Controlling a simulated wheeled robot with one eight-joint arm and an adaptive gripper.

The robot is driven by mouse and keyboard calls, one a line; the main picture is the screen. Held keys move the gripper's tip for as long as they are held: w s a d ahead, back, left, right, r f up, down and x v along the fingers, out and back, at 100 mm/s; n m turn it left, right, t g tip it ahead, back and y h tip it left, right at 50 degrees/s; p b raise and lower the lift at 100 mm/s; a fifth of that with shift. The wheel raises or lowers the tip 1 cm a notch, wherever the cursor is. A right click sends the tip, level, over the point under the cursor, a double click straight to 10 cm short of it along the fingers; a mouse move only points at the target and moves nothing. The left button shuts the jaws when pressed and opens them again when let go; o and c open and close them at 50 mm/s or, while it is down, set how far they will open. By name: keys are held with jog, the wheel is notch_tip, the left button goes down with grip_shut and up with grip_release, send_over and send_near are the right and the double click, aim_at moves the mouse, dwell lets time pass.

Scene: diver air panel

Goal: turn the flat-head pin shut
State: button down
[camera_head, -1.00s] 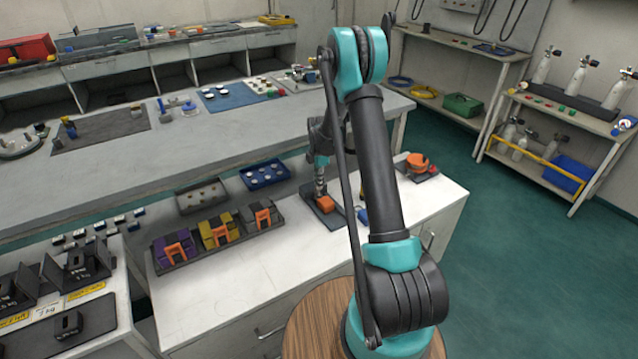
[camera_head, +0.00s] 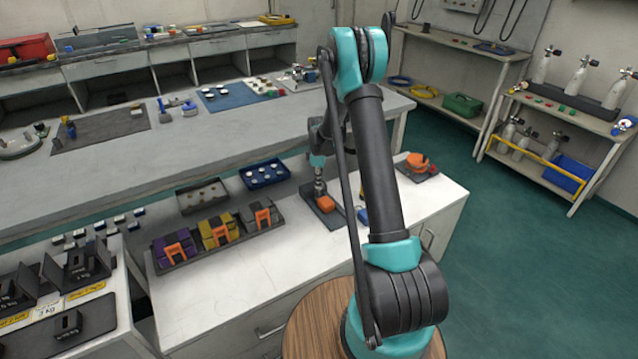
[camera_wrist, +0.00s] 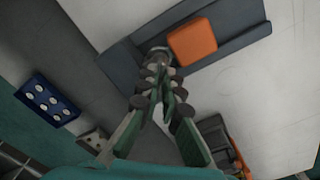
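A dark grey tray with an orange block (camera_wrist: 193,41) on it stands on the white bench top; the block also shows in the head view (camera_head: 326,204). My gripper (camera_wrist: 160,82) points down at the tray beside the block, its fingertips close together. A small round grey metal part (camera_wrist: 157,52) shows just beyond the fingertips; I cannot tell whether it is the flat-head pin. The fingers cover most of that spot, so the pin's turn and any grip on it are hidden. In the head view my gripper (camera_head: 320,188) is small, beside the orange block.
A blue tray with white discs (camera_head: 265,174) lies behind and left of the gripper. A dark tray (camera_head: 220,238) of purple, yellow and grey blocks with orange clips stands to the left. An orange round item (camera_head: 417,162) lies to the right.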

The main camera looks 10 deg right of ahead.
jog(key=m, duration=0.5)
jog(key=shift+m, duration=0.3)
jog(key=m, duration=2.1)
jog(key=shift+m, duration=0.4)
jog(key=m, duration=1)
jog(key=shift+m, duration=2.6)
